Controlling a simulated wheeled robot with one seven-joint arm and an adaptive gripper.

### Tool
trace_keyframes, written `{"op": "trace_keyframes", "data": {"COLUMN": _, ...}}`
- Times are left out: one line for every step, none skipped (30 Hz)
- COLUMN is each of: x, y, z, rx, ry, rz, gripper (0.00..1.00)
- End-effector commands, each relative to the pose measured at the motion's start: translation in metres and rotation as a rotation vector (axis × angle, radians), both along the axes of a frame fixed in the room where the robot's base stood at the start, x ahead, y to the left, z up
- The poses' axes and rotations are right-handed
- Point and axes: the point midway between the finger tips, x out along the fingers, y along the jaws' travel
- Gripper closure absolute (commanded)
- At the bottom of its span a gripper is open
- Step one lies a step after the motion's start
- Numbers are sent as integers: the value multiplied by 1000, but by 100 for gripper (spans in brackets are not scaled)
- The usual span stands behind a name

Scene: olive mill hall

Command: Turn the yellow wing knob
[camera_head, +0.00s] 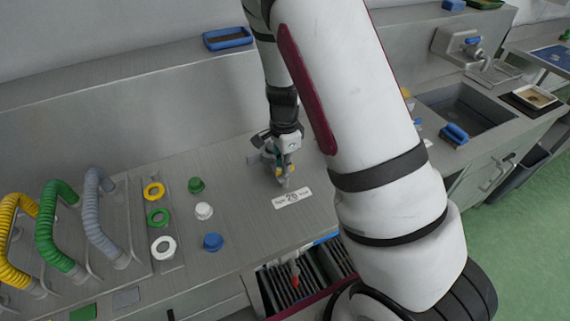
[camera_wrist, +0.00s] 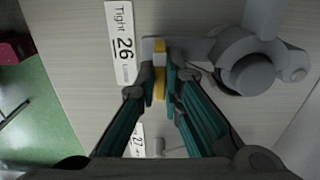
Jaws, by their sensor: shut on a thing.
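The yellow wing knob (camera_wrist: 160,86) shows in the wrist view as a narrow upright strip between my fingertips, beside a grey metal fitting. My gripper (camera_wrist: 161,84) is shut on it, one finger on each side. In the head view my gripper (camera_head: 282,172) points down at the counter behind a label reading 26, and a small bit of yellow shows by the fingers. Most of the knob is hidden by the fingers there. A label (camera_wrist: 123,45) reading "Tight 26" lies left of the knob in the wrist view.
A grey round fitting with a lever (camera_wrist: 244,72) stands close right of my fingers. Green, white and blue knobs (camera_head: 213,242), coloured rings (camera_head: 158,218) and curved hoses (camera_head: 57,225) stand to the left. A sink (camera_head: 462,113) is at the right.

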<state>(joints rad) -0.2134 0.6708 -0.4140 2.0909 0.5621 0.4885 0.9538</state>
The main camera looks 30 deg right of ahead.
Motion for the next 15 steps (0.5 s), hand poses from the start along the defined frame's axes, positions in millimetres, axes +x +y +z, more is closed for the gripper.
{"op": "trace_keyframes", "data": {"x": 1, "y": 0, "z": 1, "rx": 0, "ry": -3, "rz": -6, "gripper": 100}}
{"op": "trace_keyframes", "data": {"x": 1, "y": 0, "z": 1, "rx": 0, "ry": -3, "rz": -9, "gripper": 100}}
{"op": "trace_keyframes", "data": {"x": 1, "y": 0, "z": 1, "rx": 0, "ry": -3, "rz": -12, "gripper": 100}}
{"op": "trace_keyframes", "data": {"x": 1, "y": 0, "z": 1, "rx": 0, "ry": -3, "rz": -13, "gripper": 100}}
{"op": "trace_keyframes", "data": {"x": 1, "y": 0, "z": 1, "rx": 0, "ry": -3, "rz": -14, "gripper": 100}}
{"op": "trace_keyframes", "data": {"x": 1, "y": 0, "z": 1, "rx": 0, "ry": -3, "rz": -15, "gripper": 100}}
{"op": "trace_keyframes", "data": {"x": 1, "y": 0, "z": 1, "rx": 0, "ry": -3, "rz": -16, "gripper": 100}}
{"op": "trace_keyframes", "data": {"x": 1, "y": 0, "z": 1, "rx": 0, "ry": -3, "rz": -16, "gripper": 100}}
{"op": "trace_keyframes", "data": {"x": 1, "y": 0, "z": 1, "rx": 0, "ry": -3, "rz": -16, "gripper": 100}}
{"op": "trace_keyframes", "data": {"x": 1, "y": 0, "z": 1, "rx": 0, "ry": -3, "rz": -16, "gripper": 100}}
{"op": "trace_keyframes", "data": {"x": 1, "y": 0, "z": 1, "rx": 0, "ry": -3, "rz": -16, "gripper": 100}}
{"op": "trace_keyframes", "data": {"x": 1, "y": 0, "z": 1, "rx": 0, "ry": -3, "rz": -16, "gripper": 100}}
{"op": "trace_keyframes", "data": {"x": 1, "y": 0, "z": 1, "rx": 0, "ry": -3, "rz": -16, "gripper": 100}}
{"op": "trace_keyframes", "data": {"x": 1, "y": 0, "z": 1, "rx": 0, "ry": -3, "rz": -16, "gripper": 100}}
{"op": "trace_keyframes", "data": {"x": 1, "y": 0, "z": 1, "rx": 0, "ry": -3, "rz": -16, "gripper": 85}}
